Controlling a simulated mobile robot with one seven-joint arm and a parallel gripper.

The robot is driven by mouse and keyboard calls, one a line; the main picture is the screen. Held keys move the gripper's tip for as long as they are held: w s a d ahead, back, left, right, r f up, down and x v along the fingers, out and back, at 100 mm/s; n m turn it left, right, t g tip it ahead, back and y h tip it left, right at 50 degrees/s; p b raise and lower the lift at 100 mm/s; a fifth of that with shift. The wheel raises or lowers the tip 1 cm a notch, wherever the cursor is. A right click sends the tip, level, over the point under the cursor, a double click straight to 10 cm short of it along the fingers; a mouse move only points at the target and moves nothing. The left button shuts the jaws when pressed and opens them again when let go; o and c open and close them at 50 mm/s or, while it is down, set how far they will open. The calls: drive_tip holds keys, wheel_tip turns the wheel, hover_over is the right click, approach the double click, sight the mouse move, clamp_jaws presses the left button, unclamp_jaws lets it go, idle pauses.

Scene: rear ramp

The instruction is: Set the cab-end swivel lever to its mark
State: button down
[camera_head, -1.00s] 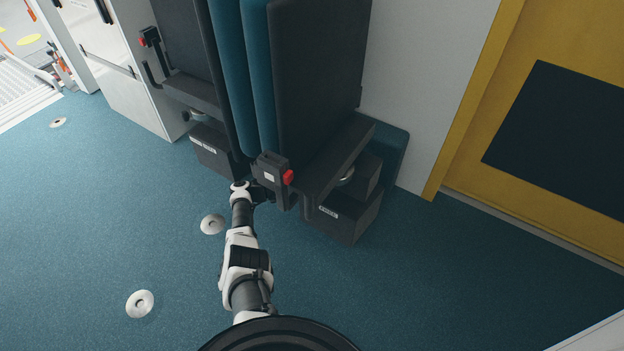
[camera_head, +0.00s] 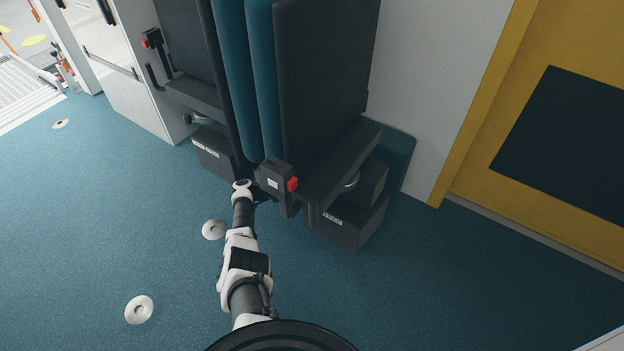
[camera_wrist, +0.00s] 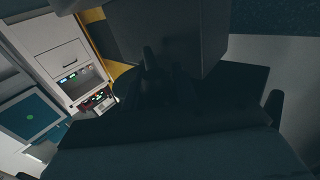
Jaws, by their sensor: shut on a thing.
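My gripper (camera_head: 262,194) is at the lower front corner of the nearer dark seat (camera_head: 325,75), just left of a black block with a red button (camera_head: 292,184). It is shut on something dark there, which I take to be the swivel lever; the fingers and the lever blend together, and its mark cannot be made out. In the wrist view, dark upright shapes (camera_wrist: 160,75) stand against a grey block, too dark to separate fingers from lever.
A labelled black box (camera_head: 350,222) stands under the nearer seat. A second seat (camera_head: 185,50) has a black lever (camera_head: 154,76) and a red-buttoned buckle (camera_head: 145,43). A yellow wall panel (camera_head: 470,165) is at right. Floor discs (camera_head: 139,310) dot the open blue floor.

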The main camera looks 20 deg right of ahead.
drive_tip(key=shift+d, duration=0.1)
drive_tip(key=c, duration=1.1)
unclamp_jaws()
drive_tip(key=a+b, duration=0.2)
drive_tip(key=a, duration=1.1)
drive_tip(key=shift+a, duration=0.4)
